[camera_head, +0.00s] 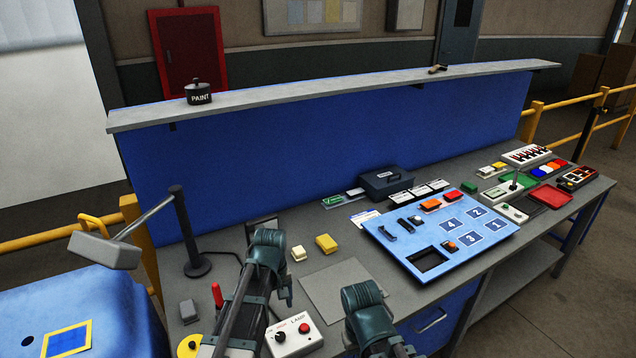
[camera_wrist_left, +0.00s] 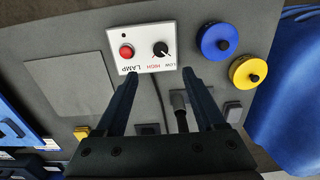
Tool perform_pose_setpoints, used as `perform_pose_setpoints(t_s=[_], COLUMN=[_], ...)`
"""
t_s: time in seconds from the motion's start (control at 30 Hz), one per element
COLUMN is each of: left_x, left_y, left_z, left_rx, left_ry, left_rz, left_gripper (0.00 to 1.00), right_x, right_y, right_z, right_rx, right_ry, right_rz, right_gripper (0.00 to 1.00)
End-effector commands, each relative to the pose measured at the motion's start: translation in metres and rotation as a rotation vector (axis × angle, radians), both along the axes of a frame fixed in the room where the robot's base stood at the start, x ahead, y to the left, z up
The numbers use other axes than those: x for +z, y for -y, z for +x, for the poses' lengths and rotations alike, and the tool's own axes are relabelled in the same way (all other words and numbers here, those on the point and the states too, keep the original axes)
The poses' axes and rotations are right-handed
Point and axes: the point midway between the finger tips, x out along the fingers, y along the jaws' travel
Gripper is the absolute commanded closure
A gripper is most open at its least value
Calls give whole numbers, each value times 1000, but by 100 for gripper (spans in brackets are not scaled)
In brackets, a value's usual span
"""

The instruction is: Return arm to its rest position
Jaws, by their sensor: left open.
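My left arm reaches over the near left part of the grey workbench (camera_head: 330,270). In the wrist view my left gripper (camera_wrist_left: 160,74) points down with its two dark fingers spread and nothing held between them. The fingertips lie in line with the edge of the white lamp box (camera_wrist_left: 145,47), which has a red button and a black knob. In the head view the left gripper (camera_head: 252,302) is dark against its own arm, so its fingertips are hard to make out; the lamp box (camera_head: 293,334) is just right of it. Part of my right arm shows at bottom centre; its gripper does not show.
A blue knob (camera_wrist_left: 217,41) and a yellow knob (camera_wrist_left: 248,71) are beside the lamp box. A desk lamp (camera_head: 105,250) stands left of my arm. A blue numbered panel (camera_head: 440,235) lies to the right. The flat grey mat (camera_head: 340,292) is largely bare.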

Motion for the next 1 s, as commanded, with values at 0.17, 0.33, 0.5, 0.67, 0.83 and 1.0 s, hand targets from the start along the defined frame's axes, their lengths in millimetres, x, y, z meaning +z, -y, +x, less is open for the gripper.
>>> perform_pose_setpoints(t_s=[0.17, 0.33, 0.5, 0.67, 0.83, 1.0], left_x=[-49, -87, -105, -106, -105, -105], left_y=[47, 86, 103, 108, 108, 108], left_z=[-53, -109, -141, -148, -147, -146], left_rx=[-294, -642, -860, -921, -920, -918], left_ry=[-19, -47, -66, -73, -73, -73], left_rz=[28, 62, 83, 88, 87, 87], left_gripper=[29, 29, 29, 29, 29, 49], right_x=[-49, -88, -106, -108, -106, -106], right_y=[0, 0, 0, 0, 0, 0], right_z=[0, 0, 0, 0, 0, 0], right_rx=[4, 10, 13, 14, 14, 14], right_ry=[0, 0, 0, -1, -1, -1], right_rz=[-1, -2, -3, -2, -2, -2], right_gripper=[100, 100, 100, 100, 100, 100])
